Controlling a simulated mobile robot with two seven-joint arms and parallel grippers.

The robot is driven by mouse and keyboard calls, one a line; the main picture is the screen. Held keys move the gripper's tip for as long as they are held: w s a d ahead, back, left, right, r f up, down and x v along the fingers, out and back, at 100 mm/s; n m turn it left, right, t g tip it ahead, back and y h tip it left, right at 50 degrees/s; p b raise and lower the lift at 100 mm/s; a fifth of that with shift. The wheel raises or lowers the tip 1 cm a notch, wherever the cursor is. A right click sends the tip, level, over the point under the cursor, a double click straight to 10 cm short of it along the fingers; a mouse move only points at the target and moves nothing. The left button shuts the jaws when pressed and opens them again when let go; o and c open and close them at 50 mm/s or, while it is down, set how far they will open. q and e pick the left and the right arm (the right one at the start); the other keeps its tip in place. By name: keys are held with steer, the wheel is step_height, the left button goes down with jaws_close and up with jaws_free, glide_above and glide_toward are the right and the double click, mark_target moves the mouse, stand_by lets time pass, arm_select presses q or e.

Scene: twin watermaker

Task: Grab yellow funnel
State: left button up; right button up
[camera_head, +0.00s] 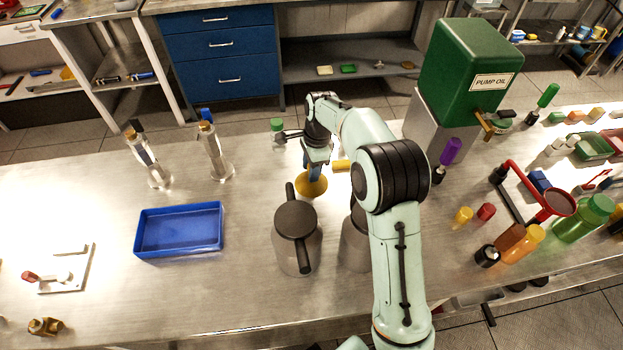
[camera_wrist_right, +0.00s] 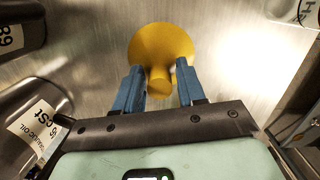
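The yellow funnel (camera_head: 311,186) stands on the metal bench, wide mouth down, behind the dark-lidded metal jugs. It also shows in the right wrist view (camera_wrist_right: 160,45), its spout pointing toward my gripper. My right gripper (camera_head: 315,172) is right at the funnel from above. In the right wrist view its two blue fingers (camera_wrist_right: 159,82) stand apart on either side of the spout, with small gaps visible, so it looks open. My left gripper is not in view.
A metal jug with a dark lid (camera_head: 296,240) stands just in front of the funnel, and a second jug (camera_head: 355,243) is partly behind my arm. A blue tray (camera_head: 180,251) lies left. A green pump oil container (camera_head: 465,65) stands back right. Bench between tray and funnel is clear.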

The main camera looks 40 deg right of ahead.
jaws_close()
steer(key=shift+s, duration=0.1)
steer(key=shift+f, duration=0.1)
